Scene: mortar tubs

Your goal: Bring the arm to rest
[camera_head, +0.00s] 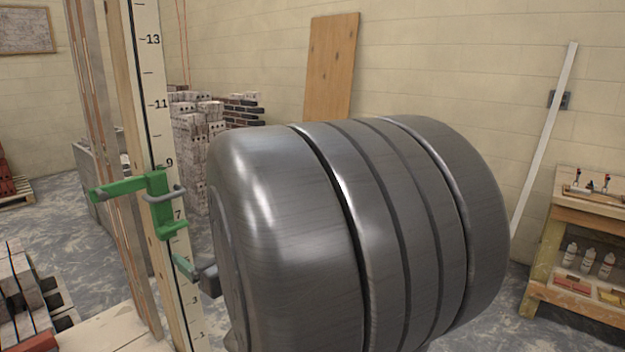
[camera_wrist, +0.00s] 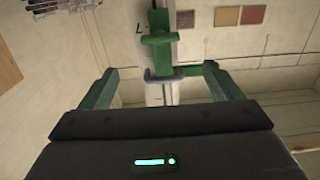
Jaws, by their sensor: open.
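My gripper (camera_wrist: 160,73) is open, with its two green fingers spread apart in the wrist view. A green clamp (camera_wrist: 159,39) with a grey bar sits on the marked pole beyond and between the fingers. I cannot tell whether the fingers touch it; nothing is gripped. In the head view the green clamp (camera_head: 156,190) is on the upright pole with black numbers (camera_head: 152,90), around mark 9 to 7. A green finger of my gripper (camera_head: 184,266) shows just below the clamp, close to the pole. My large grey arm link hides the rest of my gripper.
A brick stack (camera_head: 190,140) stands behind the pole. A wooden board (camera_head: 331,65) and a white straightedge (camera_head: 545,135) lean on the wall. A wooden bench (camera_head: 575,215) with bottles stands at right. Bricks (camera_head: 30,295) lie at lower left. Grey floor shows at left.

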